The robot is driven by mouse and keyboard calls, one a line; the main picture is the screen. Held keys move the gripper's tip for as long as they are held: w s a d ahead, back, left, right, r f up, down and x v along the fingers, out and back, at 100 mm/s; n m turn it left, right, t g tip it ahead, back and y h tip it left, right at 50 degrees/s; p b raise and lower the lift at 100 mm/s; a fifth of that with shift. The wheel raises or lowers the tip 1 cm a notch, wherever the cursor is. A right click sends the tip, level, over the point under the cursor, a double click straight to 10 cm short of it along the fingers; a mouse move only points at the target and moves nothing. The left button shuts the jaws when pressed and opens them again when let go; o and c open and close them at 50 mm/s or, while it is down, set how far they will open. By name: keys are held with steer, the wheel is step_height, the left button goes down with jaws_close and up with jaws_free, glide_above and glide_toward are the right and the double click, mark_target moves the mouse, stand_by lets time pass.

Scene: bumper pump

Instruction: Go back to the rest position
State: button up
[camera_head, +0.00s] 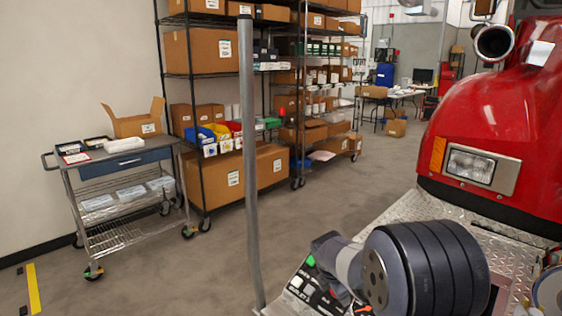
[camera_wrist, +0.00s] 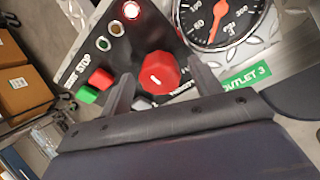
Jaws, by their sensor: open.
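My gripper (camera_wrist: 162,82) is open in the wrist view, its two dark fingers apart. A red knob (camera_wrist: 160,68) on the dark control panel (camera_wrist: 118,55) shows between and just beyond the fingers. I cannot tell whether they touch it. A green button (camera_wrist: 87,95) and a red button (camera_wrist: 101,79) sit left of the left finger. In the head view my arm's dark round joint (camera_head: 425,265) reaches over the panel (camera_head: 312,288) at the bottom. The fingers are not clearly seen there.
A pressure gauge (camera_wrist: 222,18) and a green "OUTLET 3" label (camera_wrist: 246,77) lie beside the knob. A red truck (camera_head: 495,110) with a diamond-plate bumper (camera_head: 410,210) stands right. A grey vertical pole (camera_head: 249,160) rises near the panel. A cart (camera_head: 115,165) and shelves stand left; floor between is clear.

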steer(key=shift+n+g+p, duration=0.3)
steer(key=shift+n+p, duration=0.25)
steer(key=shift+n, duration=1.35)
